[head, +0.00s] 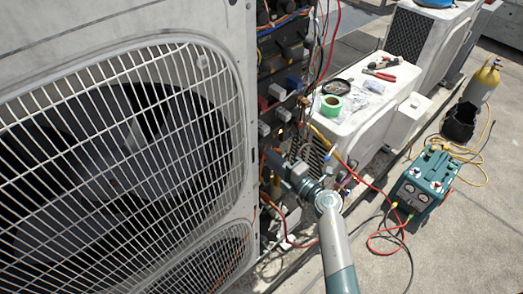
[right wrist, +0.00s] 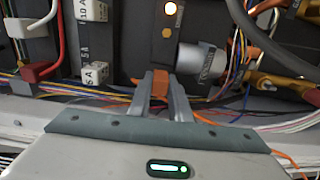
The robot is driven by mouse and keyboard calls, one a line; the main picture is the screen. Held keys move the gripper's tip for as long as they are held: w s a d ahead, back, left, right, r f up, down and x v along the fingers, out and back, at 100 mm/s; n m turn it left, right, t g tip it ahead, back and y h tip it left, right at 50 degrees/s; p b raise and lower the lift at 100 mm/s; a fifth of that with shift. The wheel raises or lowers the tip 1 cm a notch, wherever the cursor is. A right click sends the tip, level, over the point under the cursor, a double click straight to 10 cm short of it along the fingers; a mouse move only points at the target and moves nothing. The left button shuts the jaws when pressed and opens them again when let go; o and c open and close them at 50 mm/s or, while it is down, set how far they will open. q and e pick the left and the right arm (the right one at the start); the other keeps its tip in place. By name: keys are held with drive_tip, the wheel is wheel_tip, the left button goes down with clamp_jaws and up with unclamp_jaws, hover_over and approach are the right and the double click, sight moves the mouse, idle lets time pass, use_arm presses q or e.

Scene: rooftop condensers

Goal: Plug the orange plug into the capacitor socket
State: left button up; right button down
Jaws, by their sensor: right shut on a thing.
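My right gripper (head: 272,163) reaches into the open electrical bay beside the large fan unit. In the right wrist view its fingers (right wrist: 160,84) are shut on the orange plug (right wrist: 160,86), whose body shows between the fingertips. The plug's front end faces the dark panel and its tip is hard to make out. A silver cylinder, apparently the capacitor (right wrist: 203,62), lies just right of the fingers, with lettering on its side. A dark plate (right wrist: 167,50) with a small round orange feature stands ahead of the plug. I cannot tell which opening is the socket. My left gripper is not in view.
Bundled wires (right wrist: 90,93) cross near the fingers, and brass fittings (right wrist: 280,84) sit at right. A red-handled connector (right wrist: 40,70) and white labelled blocks (right wrist: 95,72) are at left. The fan grille (head: 120,150) closes off the left side.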

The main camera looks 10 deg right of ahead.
drive_tip(key=shift+w, duration=0.1)
drive_tip(key=c, duration=1.5)
unclamp_jaws()
drive_tip(key=shift+w+a, duration=0.1)
drive_tip(key=shift+c, duration=0.2)
drive_tip(key=b+v, duration=0.4)
drive_tip(key=v, duration=1.3)
drive_tip(key=shift+s, duration=0.25)
